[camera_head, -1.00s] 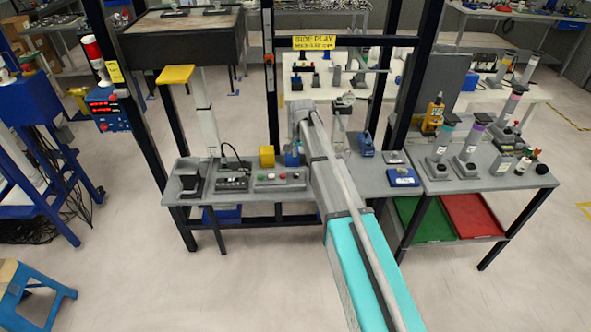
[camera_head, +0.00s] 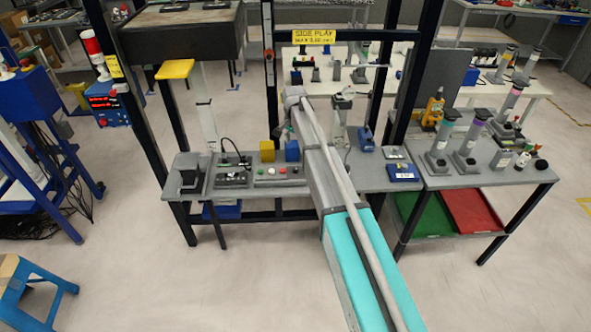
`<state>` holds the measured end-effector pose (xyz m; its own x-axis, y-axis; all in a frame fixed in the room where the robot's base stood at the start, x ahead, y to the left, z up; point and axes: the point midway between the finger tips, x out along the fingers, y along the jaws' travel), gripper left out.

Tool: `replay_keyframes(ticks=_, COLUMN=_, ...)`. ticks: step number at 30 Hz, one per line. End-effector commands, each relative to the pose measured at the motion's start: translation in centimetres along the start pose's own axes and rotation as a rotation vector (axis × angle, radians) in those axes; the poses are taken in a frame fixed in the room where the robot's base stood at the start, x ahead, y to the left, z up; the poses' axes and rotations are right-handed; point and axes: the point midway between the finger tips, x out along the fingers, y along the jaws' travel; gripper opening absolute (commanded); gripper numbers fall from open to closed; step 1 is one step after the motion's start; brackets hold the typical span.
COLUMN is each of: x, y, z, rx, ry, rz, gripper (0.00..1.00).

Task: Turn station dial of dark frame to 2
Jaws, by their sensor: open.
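The dark frame (camera_head: 269,75) is a station of black posts and a crossbar over a grey bench (camera_head: 372,182), with a yellow sign (camera_head: 313,36). A grey button box (camera_head: 279,175) with green, red and white buttons sits on the bench. A dark-topped grey unit (camera_head: 233,175) stands left of it. I cannot make out the station dial or its setting. My arm reaches up from the lower right across the bench. My gripper (camera_head: 283,131) shows only as a small dark part below the wrist, above and behind the button box. It is open, apart from the bench items.
A yellow block (camera_head: 267,151) and a blue block (camera_head: 292,150) stand behind the button box. A black socket-like block (camera_head: 190,180) is at the bench's left end. A blue device (camera_head: 366,139) and a blue case (camera_head: 403,173) lie right of my arm. Floor in front is clear.

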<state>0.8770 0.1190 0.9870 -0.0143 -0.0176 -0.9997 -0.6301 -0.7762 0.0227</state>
Motion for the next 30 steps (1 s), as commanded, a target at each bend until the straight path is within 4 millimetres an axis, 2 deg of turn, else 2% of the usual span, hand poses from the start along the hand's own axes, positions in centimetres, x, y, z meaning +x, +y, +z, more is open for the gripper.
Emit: replay_keyframes(ticks=30, x=8.0, y=0.0, z=0.0, rx=0.000, ry=0.000, rz=0.000, gripper=0.71)
